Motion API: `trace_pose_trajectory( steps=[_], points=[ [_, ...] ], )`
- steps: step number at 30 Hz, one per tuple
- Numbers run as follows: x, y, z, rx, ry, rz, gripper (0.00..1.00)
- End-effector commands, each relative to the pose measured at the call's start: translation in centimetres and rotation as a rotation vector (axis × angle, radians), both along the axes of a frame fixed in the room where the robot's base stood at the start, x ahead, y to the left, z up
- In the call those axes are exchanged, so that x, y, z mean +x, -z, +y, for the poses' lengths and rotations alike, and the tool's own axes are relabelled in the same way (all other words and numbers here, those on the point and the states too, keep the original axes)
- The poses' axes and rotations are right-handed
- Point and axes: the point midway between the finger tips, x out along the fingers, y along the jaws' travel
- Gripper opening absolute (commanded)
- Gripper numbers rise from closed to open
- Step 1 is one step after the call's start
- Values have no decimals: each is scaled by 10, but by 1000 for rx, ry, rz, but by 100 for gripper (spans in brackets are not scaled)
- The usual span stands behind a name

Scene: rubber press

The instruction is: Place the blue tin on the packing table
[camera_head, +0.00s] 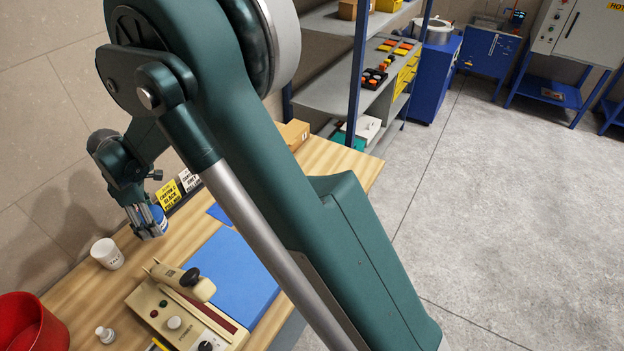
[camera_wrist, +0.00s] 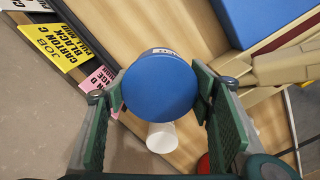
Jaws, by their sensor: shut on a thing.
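The blue tin (camera_wrist: 158,88) is held between the two green fingers of my gripper (camera_wrist: 160,105) in the wrist view, its round blue top facing the camera. In the head view, my gripper (camera_head: 149,226) is at the left over the wooden packing table (camera_head: 80,288), near its wall side. A part of the blue tin (camera_head: 160,216) shows there behind the fingers. The tin appears above the table; its underside is hidden, so I cannot tell the gap.
A white cup (camera_head: 107,253) stands close by my gripper. Yellow and white sign cards (camera_head: 169,194) stand along the wall side.

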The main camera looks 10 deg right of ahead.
Motion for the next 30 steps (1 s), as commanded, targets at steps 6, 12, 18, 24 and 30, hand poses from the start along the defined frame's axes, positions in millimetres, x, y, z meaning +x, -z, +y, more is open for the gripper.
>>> trace_pose_trajectory(
  steps=[6, 12, 18, 24, 30],
  points=[
    [21, 0, -22, 0, 9, 0, 30],
    [52, 0, -58, 0, 18, 0, 30],
    [87, -1, -103, 0, 29, 0, 30],
    [119, -1, -151, 0, 39, 0, 30],
    [148, -1, -201, 0, 48, 0, 30]
  ],
)
